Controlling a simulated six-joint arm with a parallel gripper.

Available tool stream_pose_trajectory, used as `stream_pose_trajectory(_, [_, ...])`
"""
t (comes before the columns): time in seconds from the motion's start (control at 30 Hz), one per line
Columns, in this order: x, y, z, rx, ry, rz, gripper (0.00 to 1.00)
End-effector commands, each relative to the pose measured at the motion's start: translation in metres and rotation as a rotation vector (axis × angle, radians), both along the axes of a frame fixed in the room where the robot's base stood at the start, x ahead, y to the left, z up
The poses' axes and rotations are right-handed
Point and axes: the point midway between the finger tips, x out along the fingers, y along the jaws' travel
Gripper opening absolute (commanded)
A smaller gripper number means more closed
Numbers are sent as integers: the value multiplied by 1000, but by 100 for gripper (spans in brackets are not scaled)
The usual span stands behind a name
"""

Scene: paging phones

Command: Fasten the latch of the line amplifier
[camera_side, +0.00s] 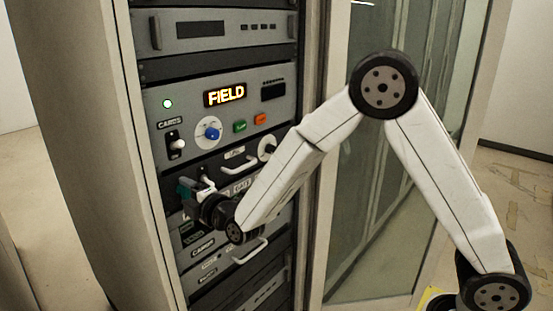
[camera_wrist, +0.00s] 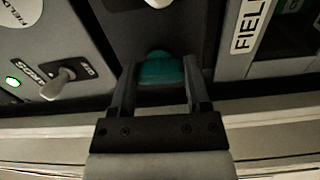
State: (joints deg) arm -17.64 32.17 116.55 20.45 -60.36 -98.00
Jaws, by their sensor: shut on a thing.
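A teal piece (camera_wrist: 160,72), which looks like the latch of the line amplifier, lies between the two fingers of my gripper (camera_wrist: 160,66) in the wrist view. My gripper is shut on it. In the side view a bit of the teal piece (camera_side: 186,187) shows beside my gripper (camera_side: 194,193), at the left edge of the rack below the FIELD panel. My gripper and wrist hide much of the unit there. I cannot tell from these views how far the latch is turned or closed.
White handles (camera_side: 238,178) stick out near my forearm. A glass-doored cabinet (camera_side: 385,190) stands to the right.

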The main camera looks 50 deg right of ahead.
Motion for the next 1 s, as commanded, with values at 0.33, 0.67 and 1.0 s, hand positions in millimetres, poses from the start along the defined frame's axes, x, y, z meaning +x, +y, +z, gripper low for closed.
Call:
stream_pose_trajectory(0.33, [0,1,1,-61,-1,2,3])
stream_pose_trajectory(0.67, [0,1,0,-61,-1,2,78])
stream_pose_trajectory(1.0, [0,0,0,-59,0,1,97])
